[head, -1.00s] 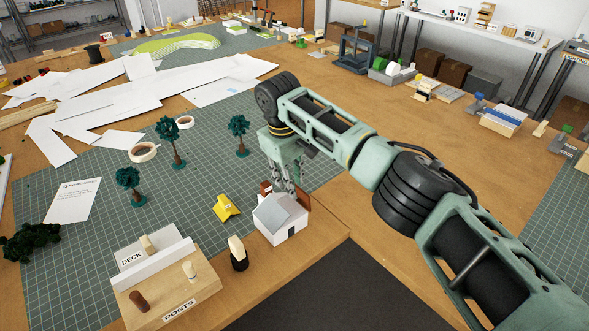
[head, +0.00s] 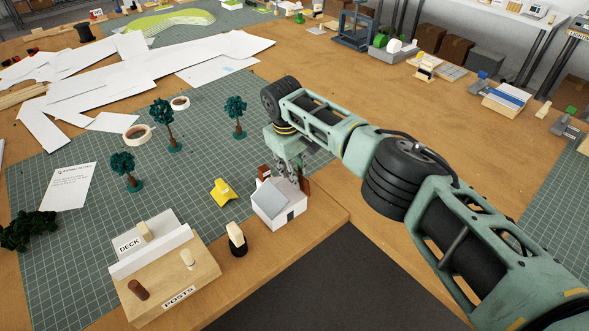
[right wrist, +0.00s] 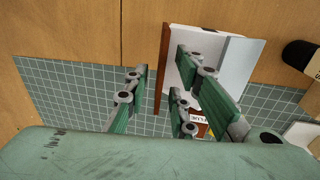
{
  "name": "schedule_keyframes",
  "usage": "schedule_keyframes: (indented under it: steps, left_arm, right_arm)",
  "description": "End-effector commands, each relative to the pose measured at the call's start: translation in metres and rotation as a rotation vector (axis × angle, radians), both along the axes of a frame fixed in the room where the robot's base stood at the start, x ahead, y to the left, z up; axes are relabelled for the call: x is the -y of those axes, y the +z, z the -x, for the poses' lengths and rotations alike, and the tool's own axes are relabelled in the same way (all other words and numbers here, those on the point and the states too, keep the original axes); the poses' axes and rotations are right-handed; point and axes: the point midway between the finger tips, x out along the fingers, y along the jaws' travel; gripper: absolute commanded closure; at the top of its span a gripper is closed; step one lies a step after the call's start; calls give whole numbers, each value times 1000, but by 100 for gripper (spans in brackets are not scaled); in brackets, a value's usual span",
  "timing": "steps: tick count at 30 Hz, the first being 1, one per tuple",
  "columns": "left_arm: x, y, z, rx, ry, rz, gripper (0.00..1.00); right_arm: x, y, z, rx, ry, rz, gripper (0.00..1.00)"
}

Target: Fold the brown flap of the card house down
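The small white card house (head: 291,216) with a grey roof panel (head: 273,198) stands near the table's front edge. Its brown flap (head: 305,184) shows upright at the house's right side, partly hidden by my right gripper (head: 288,172). In the right wrist view the flap (right wrist: 163,68) is a narrow brown strip along the white house (right wrist: 185,73). My right gripper (right wrist: 165,88) is open there, its fingers apart on either side of the flap. I cannot tell whether a finger touches it. A brown block labelled FLUE (right wrist: 200,130) is partly hidden behind the fingers. My left gripper is out of view.
A yellow piece (head: 221,191) and a black-based peg (head: 237,239) stand left of the house. A wooden posts stand (head: 172,279) is at the front left. Model trees (head: 236,115) and tape rolls (head: 137,132) stand on the mat.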

Motion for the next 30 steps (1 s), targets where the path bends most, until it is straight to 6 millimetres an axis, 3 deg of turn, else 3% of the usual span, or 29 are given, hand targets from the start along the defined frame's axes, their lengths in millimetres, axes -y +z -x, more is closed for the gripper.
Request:
schedule_keyframes:
  steps: [3, 11, 22, 30]
  left_arm:
    - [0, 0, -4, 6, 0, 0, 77]
    - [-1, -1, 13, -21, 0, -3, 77]
    - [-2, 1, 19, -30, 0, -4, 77]
    - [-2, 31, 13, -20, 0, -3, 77]
  right_arm:
    - [0, 0, 0, 0, 0, 0, 77]
    - [0, 0, 0, 0, 0, 0, 100]
    - [-1, 1, 1, 2, 1, 7, 100]
    - [-10, 1, 9, 83, 5, 126, 100]
